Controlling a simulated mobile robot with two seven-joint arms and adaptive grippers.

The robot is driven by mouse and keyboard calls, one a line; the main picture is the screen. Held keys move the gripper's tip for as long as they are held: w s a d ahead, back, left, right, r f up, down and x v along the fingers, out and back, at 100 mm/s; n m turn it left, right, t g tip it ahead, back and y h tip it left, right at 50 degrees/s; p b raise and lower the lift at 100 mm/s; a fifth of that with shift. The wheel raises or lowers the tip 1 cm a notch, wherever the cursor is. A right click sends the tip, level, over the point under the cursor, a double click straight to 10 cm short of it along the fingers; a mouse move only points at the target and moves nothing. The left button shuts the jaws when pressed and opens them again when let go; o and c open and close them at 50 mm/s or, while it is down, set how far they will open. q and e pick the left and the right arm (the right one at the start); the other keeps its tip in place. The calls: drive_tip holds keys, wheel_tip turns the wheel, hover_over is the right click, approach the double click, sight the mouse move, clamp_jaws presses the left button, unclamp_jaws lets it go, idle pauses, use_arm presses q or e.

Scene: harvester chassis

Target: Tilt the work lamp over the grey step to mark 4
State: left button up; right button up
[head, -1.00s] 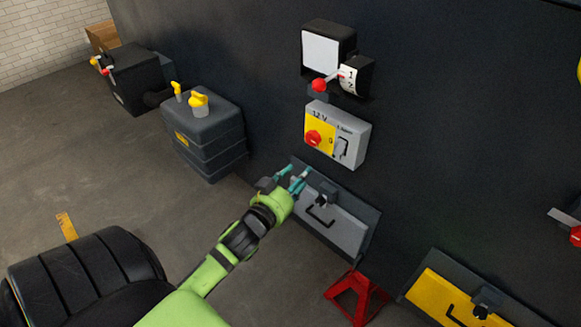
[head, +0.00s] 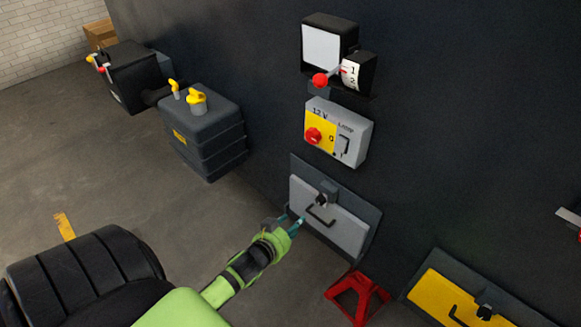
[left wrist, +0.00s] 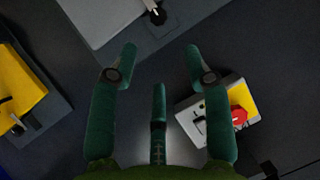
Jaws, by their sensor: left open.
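The work lamp (head: 328,47) is a black box with a white face, mounted on the dark wall above the grey step (head: 325,215). Beside it is a lever with a red knob (head: 320,80) and a curved white scale (head: 351,73) showing 1 and 2; a red pointer sits near 1. Mark 4 does not show. My left gripper (head: 291,222) is open and empty, in front of the grey step's left part and well below the lamp. In the left wrist view the open fingers (left wrist: 163,62) hold nothing, with part of the grey step (left wrist: 105,18) beyond. My right gripper is not in view.
A 12 V switch box (head: 337,133) with a red knob sits between lamp and step. A yellow step (head: 452,295) and a red stand (head: 356,298) are at lower right. A dark tank (head: 203,130) stands left.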

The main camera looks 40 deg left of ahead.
use_arm(q)
drive_tip(key=shift+s+f, duration=0.1)
drive_tip(key=shift+f, duration=0.3)
